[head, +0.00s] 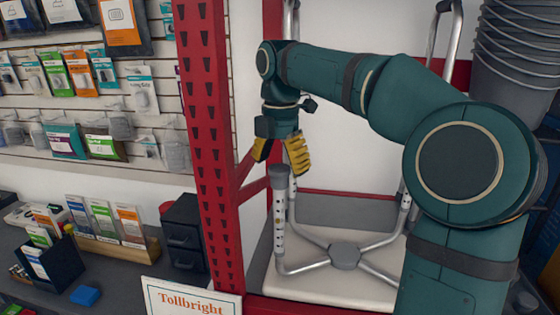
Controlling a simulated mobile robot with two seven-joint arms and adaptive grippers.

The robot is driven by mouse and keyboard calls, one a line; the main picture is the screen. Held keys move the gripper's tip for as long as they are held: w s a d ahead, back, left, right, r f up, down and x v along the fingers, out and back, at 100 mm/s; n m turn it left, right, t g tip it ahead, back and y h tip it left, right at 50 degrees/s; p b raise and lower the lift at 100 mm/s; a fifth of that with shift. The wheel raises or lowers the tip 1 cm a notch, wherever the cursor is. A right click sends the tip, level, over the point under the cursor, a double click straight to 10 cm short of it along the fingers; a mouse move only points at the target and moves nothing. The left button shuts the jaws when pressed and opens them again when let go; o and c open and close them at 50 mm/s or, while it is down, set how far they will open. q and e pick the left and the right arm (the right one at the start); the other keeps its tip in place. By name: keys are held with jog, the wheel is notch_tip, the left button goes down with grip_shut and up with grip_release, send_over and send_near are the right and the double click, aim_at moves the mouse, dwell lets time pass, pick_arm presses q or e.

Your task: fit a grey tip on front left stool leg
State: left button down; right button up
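The stool lies upturned, its pale seat (310,284) underneath and its metal legs pointing up from a grey hub (345,257). The front left leg (279,232) stands upright with small holes along it. A grey tip (280,178) sits on its top end and looks slightly wider than the tube; how far down it is seated I cannot tell. My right gripper (279,156) is just above this tip, yellow fingers spread apart, with nothing visible between them. My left gripper is out of view.
A red perforated post (208,140) stands close left of the leg. My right arm hides part of the stool's right side. Grey buckets (515,60) are stacked at upper right. A Tollbright sign (190,300) and black drawers (184,235) are at lower left.

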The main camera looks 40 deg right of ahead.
aim_at(279, 167)
notch_tip(279, 167, up, 13)
jog(key=p, duration=0.3)
dwell(0.5)
jog(key=shift+r, duration=0.1)
dwell(0.4)
